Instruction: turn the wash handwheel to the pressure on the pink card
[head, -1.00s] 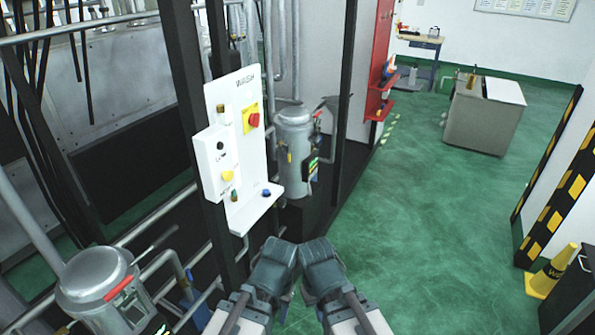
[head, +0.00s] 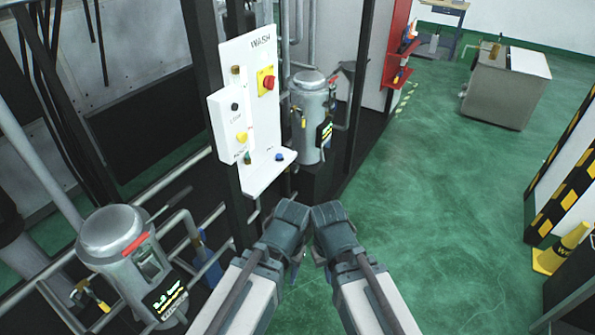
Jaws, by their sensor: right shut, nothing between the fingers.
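A white panel marked WASH (head: 262,55) stands left of centre, with a red knob on a yellow plate (head: 268,82), a small control box (head: 232,125) and a ledge (head: 266,172). I cannot make out the wash handwheel for certain. A blue part (head: 203,258) among the pipes below the panel is partly hidden. No pink card shows. My left gripper (head: 288,222) and right gripper (head: 332,222) are side by side below the panel, apart from it. The right one is shut and empty. The left one's fingers are not clear.
A grey cylindrical housing (head: 118,240) with a lit display stands at lower left among pipes. Another cylinder (head: 309,105) stands behind the panel. A dark post (head: 205,50) runs beside the panel. The green floor (head: 430,200) is open to the right, with a yellow cone (head: 562,250) at the edge.

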